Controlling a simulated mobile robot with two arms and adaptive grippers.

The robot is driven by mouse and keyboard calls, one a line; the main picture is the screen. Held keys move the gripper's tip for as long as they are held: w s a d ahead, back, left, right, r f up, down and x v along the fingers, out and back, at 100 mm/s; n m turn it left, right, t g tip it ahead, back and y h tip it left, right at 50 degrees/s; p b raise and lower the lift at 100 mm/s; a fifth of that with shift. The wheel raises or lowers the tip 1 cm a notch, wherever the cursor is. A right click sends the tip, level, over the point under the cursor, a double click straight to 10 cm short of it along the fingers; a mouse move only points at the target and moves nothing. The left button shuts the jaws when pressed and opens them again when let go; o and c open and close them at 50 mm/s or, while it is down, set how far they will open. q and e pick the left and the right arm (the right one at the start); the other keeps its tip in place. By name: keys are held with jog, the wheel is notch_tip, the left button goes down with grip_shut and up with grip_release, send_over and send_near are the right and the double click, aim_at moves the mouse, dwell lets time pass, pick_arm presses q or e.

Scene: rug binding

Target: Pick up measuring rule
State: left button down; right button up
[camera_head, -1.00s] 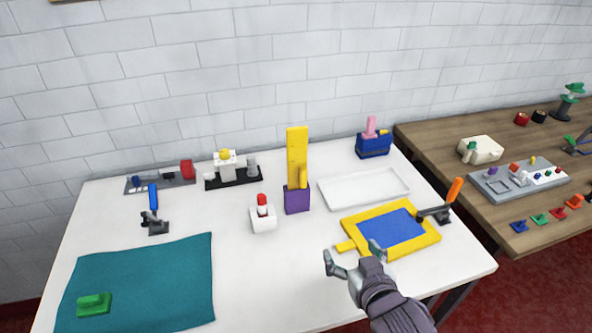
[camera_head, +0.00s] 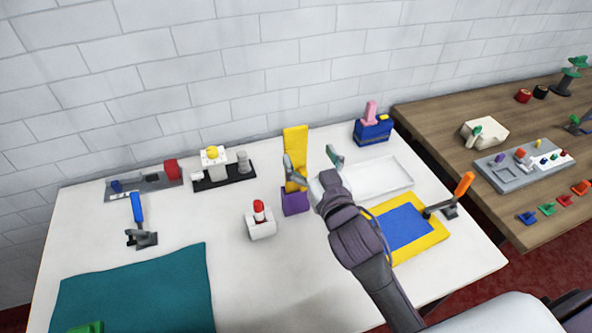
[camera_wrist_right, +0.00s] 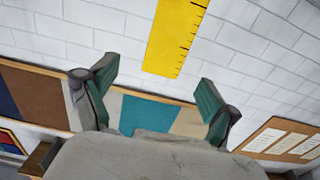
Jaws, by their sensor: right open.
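The yellow measuring rule (camera_head: 296,143) stands upright in a purple holder (camera_head: 295,203) near the back of the white table. In the right wrist view the measuring rule (camera_wrist_right: 176,38) shows black tick marks and stands beyond the fingertips, above the gap between them. My right gripper (camera_head: 312,162) is open and empty, with its fingers spread near the rule. One finger covers part of the rule in the head view. It also shows open in the right wrist view (camera_wrist_right: 157,82). My left gripper is not in view.
A white tray (camera_head: 385,180) and a yellow-framed blue board (camera_head: 437,233) lie right of the holder. A white block with a red top (camera_head: 261,228) stands to its left. A blue box (camera_head: 373,132) sits behind. A teal mat (camera_head: 140,285) covers the front left.

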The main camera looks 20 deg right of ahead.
aim_at(296, 142)
jog(key=shift+w, duration=0.9)
jog(key=shift+w+a+f+p, duration=0.1)
jog(key=shift+w+a+p, duration=0.15)
jog(key=shift+w+p, duration=0.4)
jog(key=w, duration=0.3)
jog(key=shift+w+a+f+p, duration=0.2)
jog(key=shift+w+f+p, duration=0.1)
jog(key=shift+p, duration=0.1)
jog(key=shift+w+f, duration=0.1)
jog(key=shift+w, duration=0.05)
jog(key=shift+c, duration=1)
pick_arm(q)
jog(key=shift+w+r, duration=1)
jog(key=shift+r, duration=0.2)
pick_arm(e)
grip_shut()
